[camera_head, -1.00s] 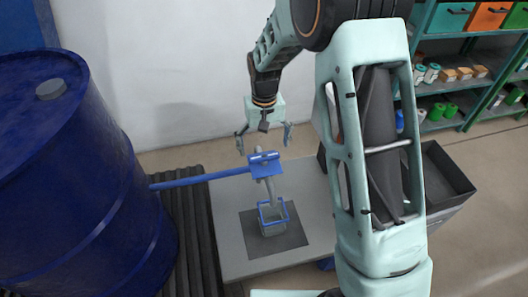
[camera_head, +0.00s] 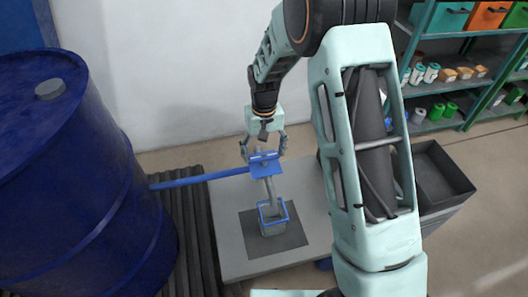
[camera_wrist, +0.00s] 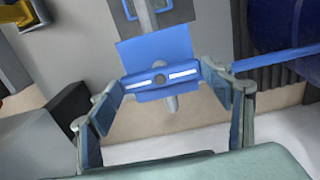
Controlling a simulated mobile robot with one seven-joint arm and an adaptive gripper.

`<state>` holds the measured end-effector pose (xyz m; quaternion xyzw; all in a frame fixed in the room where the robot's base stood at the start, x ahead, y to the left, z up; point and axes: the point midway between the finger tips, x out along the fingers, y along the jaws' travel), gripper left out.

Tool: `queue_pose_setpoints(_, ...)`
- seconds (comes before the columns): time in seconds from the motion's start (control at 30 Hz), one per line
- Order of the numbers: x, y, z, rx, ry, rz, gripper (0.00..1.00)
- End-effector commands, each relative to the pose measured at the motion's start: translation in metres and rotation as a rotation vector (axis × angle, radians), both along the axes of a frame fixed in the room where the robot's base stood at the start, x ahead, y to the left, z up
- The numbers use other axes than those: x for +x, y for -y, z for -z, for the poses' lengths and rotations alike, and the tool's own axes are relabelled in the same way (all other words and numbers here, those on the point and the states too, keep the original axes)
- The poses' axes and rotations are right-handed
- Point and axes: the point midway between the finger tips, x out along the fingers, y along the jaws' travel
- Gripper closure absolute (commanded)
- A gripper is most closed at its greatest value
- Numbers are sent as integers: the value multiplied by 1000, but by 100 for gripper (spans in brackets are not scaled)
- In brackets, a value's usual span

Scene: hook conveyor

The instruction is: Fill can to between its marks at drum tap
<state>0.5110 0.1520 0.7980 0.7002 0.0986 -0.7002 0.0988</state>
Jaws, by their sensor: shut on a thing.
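The blue drum (camera_head: 75,190) stands at the left, with a blue pipe (camera_head: 200,178) leading right to the tap. The tap has a blue plate and crossbar handle (camera_head: 265,162) above a grey spout (camera_head: 270,188). A small grey open can (camera_head: 273,224) with a blue rim stands upright under the spout; its marks and any liquid inside cannot be made out. My gripper (camera_head: 263,152) is at the tap handle. In the wrist view my gripper (camera_wrist: 162,92) has its two fingers shut on the ends of the tap handle (camera_wrist: 160,80).
The can stands on a dark mat (camera_head: 292,237) on a light grey table (camera_head: 232,262). Dark rollers (camera_head: 195,225) run between drum and table. A dark open bin (camera_head: 450,180) and stocked shelves (camera_head: 455,90) are at the right. A white wall is close behind.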

Motion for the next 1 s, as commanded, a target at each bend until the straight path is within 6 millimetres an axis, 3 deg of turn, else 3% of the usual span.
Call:
queue_pose_setpoints(0.37, 0, 0, 0, 0, 0, -86, 52)
queue_pose_setpoints(1.0, 0, 0, -1, 1, 1, -598, 52)
